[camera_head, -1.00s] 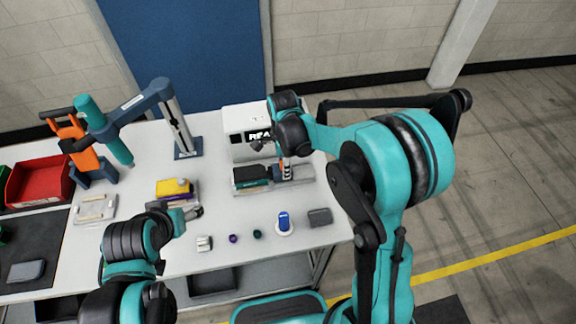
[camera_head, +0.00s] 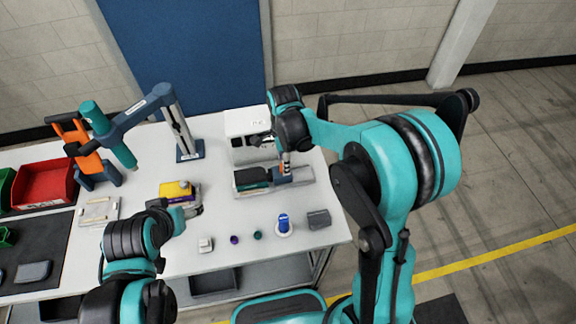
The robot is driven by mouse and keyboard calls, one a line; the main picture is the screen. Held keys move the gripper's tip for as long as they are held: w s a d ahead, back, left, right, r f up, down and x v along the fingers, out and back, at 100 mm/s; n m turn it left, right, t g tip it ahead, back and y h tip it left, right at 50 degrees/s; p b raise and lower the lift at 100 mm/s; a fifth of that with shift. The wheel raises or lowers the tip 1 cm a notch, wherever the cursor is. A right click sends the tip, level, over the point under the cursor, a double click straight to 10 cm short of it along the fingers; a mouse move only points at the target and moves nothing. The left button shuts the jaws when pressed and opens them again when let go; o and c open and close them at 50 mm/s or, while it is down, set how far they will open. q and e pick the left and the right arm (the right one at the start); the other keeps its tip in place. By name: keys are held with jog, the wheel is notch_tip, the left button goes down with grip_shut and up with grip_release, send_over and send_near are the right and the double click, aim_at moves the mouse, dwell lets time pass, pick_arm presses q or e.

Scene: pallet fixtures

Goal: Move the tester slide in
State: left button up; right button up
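The tester (camera_head: 246,124) is a white box at the back right of the white table, its front partly hidden by my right wrist. In front of it lies the tester slide (camera_head: 304,173), a low grey rail with a dark and green piece on its left part and a blue block further right. My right gripper (camera_head: 286,169) points down at the blue block, by a small orange part. The fingertips are too small to tell open from shut. My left gripper (camera_head: 188,206) is low beside a yellow and purple stacked part (camera_head: 175,189); its fingers are unclear.
A blue and orange press-like stand (camera_head: 90,150) and a blue post (camera_head: 187,150) stand at the left and back. A red bin (camera_head: 44,184) is at far left. Several small parts and a grey block (camera_head: 319,219) lie along the front edge.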

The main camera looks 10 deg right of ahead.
jog(key=shift+r+p, duration=1.35)
jog(key=shift+r, duration=0.9)
jog(key=shift+s+d+r+n+b, duration=0.2)
jog(key=shift+s+d+n+b, duration=0.05)
jog(key=shift+s+n+b, duration=0.15)
jog(key=s+d+n+t+b, duration=0.3)
jog(key=s+n+b, duration=0.1)
jog(key=s+n, duration=0.4)
jog(key=s+d+f+n+t+b, duration=0.1)
jog(key=s+d+n+t+b, duration=0.2)
jog(key=s+n, duration=0.5)
jog(key=shift+d+n+t+b, duration=0.35)
jog(key=shift+n+t+b, duration=0.25)
jog(key=shift+b, duration=0.65)
